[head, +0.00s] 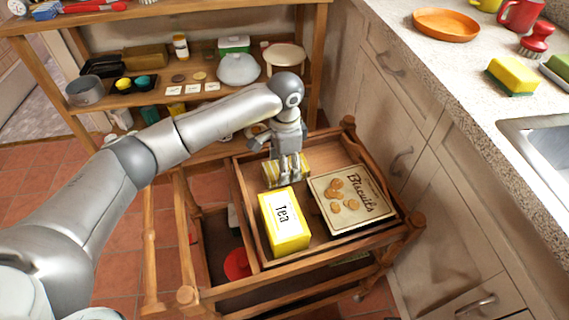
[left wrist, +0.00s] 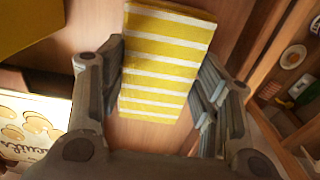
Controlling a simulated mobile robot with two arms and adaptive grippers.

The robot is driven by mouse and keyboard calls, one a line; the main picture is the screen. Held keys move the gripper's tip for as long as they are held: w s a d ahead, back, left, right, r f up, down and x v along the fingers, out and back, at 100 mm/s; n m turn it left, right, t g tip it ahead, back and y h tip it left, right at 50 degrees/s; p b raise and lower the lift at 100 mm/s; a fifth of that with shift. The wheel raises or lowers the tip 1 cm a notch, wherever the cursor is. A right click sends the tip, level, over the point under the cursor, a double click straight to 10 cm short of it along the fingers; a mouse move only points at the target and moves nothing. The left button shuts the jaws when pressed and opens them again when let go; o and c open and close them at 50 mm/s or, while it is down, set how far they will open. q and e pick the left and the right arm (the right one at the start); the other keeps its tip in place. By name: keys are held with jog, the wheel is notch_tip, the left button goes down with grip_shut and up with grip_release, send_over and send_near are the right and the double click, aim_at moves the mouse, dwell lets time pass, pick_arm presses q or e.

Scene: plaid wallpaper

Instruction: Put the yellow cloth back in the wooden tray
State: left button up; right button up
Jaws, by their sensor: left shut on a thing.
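The yellow cloth with white stripes (head: 296,163) is a folded block between the fingers of my left gripper (head: 287,178). In the left wrist view the cloth (left wrist: 166,62) fills the space between the two fingers of the gripper (left wrist: 160,100), which is shut on it. The wooden tray (head: 332,152) is the top of a wooden trolley. The cloth is over the tray's back left part, behind the tea box; I cannot tell whether it touches the tray floor. The gripper hides part of the cloth. My right gripper is not in view.
In the tray stand a yellow tea box (head: 285,221) and a biscuits tin (head: 350,200). The tray's back right part is bare. A shelf (head: 215,90) with dishes stands behind, and a counter (head: 440,60) is at the right.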

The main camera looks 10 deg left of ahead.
pick_arm(q)
jog(key=o, duration=0.9)
jog(key=shift+f, duration=0.1)
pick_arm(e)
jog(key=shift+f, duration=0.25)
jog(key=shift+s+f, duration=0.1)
pick_arm(q)
notch_tip(320, 180, up, 12)
jog(key=shift+r+p, duration=0.15)
jog(key=shift+p, duration=1.1)
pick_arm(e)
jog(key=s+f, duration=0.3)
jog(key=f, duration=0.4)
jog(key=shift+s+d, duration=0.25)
